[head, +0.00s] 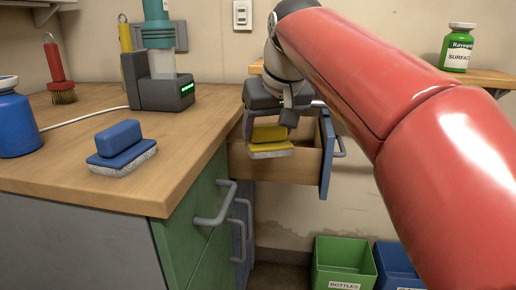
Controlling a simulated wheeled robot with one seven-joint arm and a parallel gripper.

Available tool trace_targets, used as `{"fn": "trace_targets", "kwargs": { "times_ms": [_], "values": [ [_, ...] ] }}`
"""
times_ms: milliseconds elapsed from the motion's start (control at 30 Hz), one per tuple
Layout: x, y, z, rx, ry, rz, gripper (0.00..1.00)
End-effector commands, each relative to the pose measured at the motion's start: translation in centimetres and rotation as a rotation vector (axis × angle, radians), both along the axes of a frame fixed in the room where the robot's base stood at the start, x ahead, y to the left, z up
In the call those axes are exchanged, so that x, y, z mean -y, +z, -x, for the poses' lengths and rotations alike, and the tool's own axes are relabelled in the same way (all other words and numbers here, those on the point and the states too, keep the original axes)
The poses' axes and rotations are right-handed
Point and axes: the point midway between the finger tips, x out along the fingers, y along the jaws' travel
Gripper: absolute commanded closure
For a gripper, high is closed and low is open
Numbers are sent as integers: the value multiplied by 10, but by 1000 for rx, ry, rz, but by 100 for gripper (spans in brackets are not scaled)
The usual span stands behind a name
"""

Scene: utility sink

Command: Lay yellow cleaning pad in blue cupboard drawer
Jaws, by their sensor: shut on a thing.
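The yellow cleaning pad (270,134) has a yellow top and a pale grey underside. It shows at the opening of the blue cupboard drawer (327,157), which is pulled out beyond the counter's right end. The drawer has a blue front with a grey handle and wooden sides. My gripper (286,117) points down and is shut on the pad's upper part. The pad looks about level; whether it touches the drawer floor I cannot tell. The near drawer wall shows below it. My red arm covers much of the right side.
A blue pad (121,145) lies on the wooden counter (180,125) near a blue bottle (15,120) and a grey device (160,85). Green cupboard handles (215,205) stick out below. A green bin (343,262) and a blue bin (393,262) stand on the floor. A green jar (458,48) stands on a shelf.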

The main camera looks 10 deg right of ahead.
Motion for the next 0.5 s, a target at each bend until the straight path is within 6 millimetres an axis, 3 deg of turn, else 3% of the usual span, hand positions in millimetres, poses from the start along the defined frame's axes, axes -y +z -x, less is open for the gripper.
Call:
{"fn": "trace_targets", "kwargs": {
  "times_ms": [300,500],
  "values": [
    [11,0,-89,-4,-1,1,57],
    [16,1,-131,-1,0,1,57]
  ]
}}
